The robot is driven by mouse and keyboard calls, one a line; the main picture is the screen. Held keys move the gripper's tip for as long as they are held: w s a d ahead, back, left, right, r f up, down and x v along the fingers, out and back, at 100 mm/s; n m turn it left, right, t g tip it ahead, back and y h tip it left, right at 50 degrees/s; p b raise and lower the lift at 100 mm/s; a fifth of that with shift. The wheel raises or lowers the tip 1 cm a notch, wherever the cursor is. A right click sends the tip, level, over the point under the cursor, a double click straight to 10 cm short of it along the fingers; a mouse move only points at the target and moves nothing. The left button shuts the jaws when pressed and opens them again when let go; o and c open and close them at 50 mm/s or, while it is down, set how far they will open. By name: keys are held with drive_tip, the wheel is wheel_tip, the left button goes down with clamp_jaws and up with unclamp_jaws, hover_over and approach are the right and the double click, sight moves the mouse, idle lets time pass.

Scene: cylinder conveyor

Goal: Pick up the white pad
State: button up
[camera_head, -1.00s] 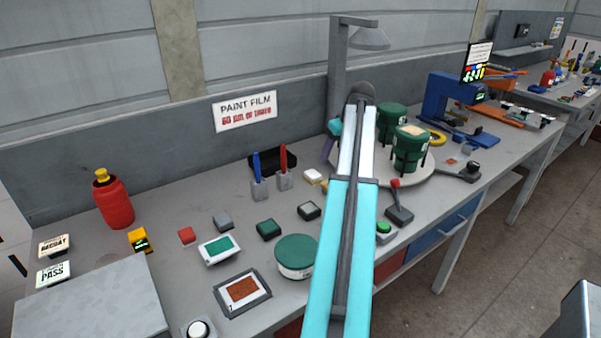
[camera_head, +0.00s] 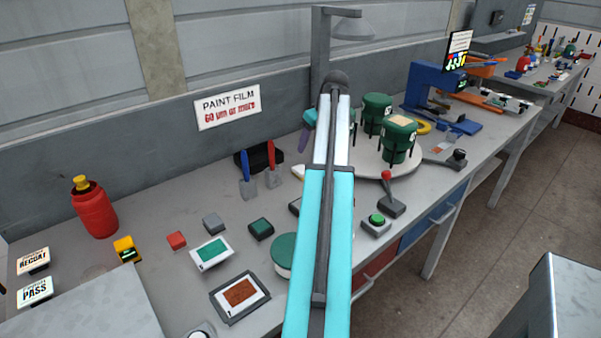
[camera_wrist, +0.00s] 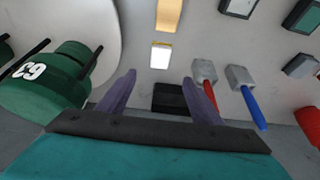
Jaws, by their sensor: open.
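The white pad (camera_wrist: 161,56) is a small block with a white top and a yellowish edge, lying flat on the grey bench. In the head view only a sliver of the white pad (camera_head: 299,172) shows, left of my arm, which hides the rest. My gripper (camera_wrist: 160,80) has two purple fingers, spread apart with nothing between them. In the wrist view the pad lies beyond the fingertips, roughly centred between them and not touched. In the head view my gripper (camera_head: 306,135) hangs above the back of the bench, mostly behind my arm.
A tan block (camera_wrist: 169,15) lies near the pad. Green cans (camera_head: 398,138) stand on a round plate at the right. A red bottle (camera_head: 94,207) stands left.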

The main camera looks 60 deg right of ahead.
drive_tip(key=p, duration=0.1)
approach(301, 168)
drive_tip(key=shift+x, duration=1.4)
drive_tip(key=shift+f, duration=0.1)
drive_tip(key=shift+p+x, duration=1.1)
drive_tip(key=shift+x, duration=1.4)
drive_tip(key=shift+s, duration=0.1)
drive_tip(key=shift+a, duration=0.1)
drive_tip(key=c, duration=1.1)
drive_tip(key=shift+c, duration=0.2)
wheel_tip(301, 168, up, 10)
drive_tip(key=b, duration=0.2)
